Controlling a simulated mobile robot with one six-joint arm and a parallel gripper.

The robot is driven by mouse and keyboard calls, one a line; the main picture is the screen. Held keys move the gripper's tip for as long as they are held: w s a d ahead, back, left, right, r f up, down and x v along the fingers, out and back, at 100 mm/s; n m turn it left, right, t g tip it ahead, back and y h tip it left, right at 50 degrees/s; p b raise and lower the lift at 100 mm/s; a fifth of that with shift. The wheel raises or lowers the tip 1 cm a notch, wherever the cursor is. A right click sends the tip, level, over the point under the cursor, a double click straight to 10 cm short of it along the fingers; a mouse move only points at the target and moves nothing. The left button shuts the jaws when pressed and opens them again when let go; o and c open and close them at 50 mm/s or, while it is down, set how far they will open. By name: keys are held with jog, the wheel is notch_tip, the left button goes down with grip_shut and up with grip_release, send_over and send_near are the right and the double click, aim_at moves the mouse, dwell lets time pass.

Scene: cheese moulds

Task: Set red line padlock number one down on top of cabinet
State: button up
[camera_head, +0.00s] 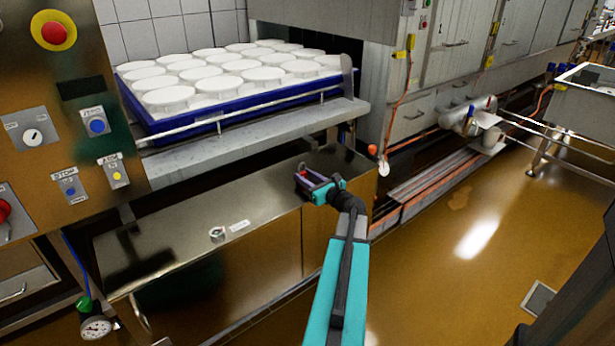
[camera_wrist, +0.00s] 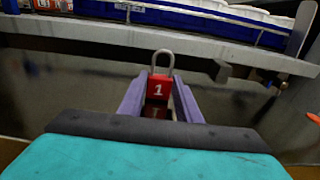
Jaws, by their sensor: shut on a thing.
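The red padlock (camera_wrist: 157,90) shows a white number 1 and a grey shackle pointing up in the wrist view. My gripper (camera_wrist: 158,100) is shut on it, with a purple finger on each side. In the head view my gripper (camera_head: 306,177) is over the right part of the steel cabinet's top (camera_head: 180,216); the padlock is too small there to make out clearly. I cannot tell whether the padlock touches the cabinet top.
A blue tray (camera_head: 225,118) of white moulds (camera_head: 168,98) stands on a grey ledge (camera_head: 270,122) above and behind the cabinet. A small metal item (camera_head: 217,233) and a white label (camera_head: 239,225) are near the cabinet's front edge. The top between is clear.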

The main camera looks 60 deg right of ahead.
jog(key=shift+f, duration=0.1)
jog(key=o, duration=1.1)
jog(key=shift+s+r, duration=0.1)
jog(key=shift+r, duration=0.1)
jog(key=p+v, duration=0.1)
jog(key=v, duration=1)
jog(key=shift+s+a, duration=0.2)
jog(key=shift+s, duration=0.2)
